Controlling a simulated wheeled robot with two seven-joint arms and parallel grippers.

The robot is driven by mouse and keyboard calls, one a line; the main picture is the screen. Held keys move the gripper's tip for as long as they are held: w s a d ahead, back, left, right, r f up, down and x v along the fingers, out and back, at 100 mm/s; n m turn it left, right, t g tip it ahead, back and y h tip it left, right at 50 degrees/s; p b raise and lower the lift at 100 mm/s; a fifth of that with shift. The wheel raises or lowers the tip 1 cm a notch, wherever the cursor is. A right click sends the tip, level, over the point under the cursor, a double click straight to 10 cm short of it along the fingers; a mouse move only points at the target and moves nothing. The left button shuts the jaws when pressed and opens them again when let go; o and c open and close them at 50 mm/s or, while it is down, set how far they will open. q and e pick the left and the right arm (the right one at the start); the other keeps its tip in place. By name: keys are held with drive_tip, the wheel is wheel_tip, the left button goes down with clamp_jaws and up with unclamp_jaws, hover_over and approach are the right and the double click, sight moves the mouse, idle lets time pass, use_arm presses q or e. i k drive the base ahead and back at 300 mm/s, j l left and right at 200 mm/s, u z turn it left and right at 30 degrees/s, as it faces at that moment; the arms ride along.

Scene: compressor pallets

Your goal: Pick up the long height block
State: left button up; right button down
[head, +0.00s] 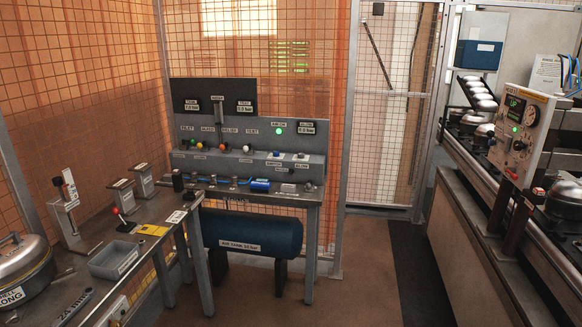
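Two grey upright blocks with pale labelled tops stand at the back of the left bench: a front block (123,198) and a rear block (144,183). Their labels are too small to read, so I cannot tell which, if either, is the long height block. A round silver lidded vessel (22,262) at the lower left edge carries a label ending in "ONG". Neither of my grippers shows in the head view.
The left bench (150,215) also holds a grey tray (113,260), a red-knobbed lever (122,221), a gauge stand (65,205) and a dark labelled tool (73,307). A blue air tank (252,233) sits under the panel bench. A conveyor (480,240) lines the right; floor between is clear.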

sight(142, 171)
drive_tip(key=i+l+z, duration=0.15)
drive_tip(key=i+z, duration=0.3)
drive_tip(key=i, duration=0.85)
drive_tip(key=i+l+u, duration=0.15)
drive_tip(key=i+u, duration=0.35)
drive_tip(key=i+l+u, duration=1.5)
drive_tip(key=l, duration=0.25)
drive_tip(key=k, duration=0.05)
